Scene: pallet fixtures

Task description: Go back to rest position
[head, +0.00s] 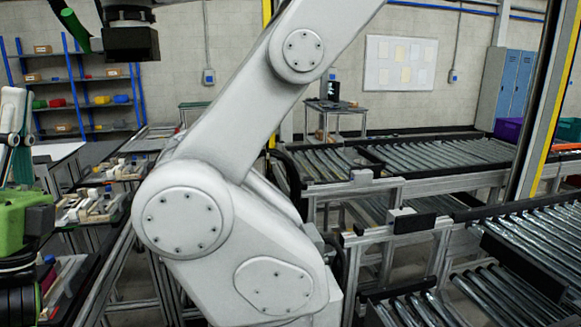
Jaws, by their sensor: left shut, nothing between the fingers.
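My left gripper (15,125) is at the left edge of the head view, partly cut off by the frame. Its green and black body is below and its narrow fingers point up. It is shut with nothing between the fingers and is clear of the fixtures. A large white arm link of mine crosses the middle of the view and hides part of the room behind it. My right gripper does not show.
Tables with parts trays (90,207) stand at the left, close to my left gripper. Roller conveyors (440,155) fill the right side. Blue shelves (75,95) with coloured bins stand at the back left. A post with a yellow edge (553,110) rises at the right.

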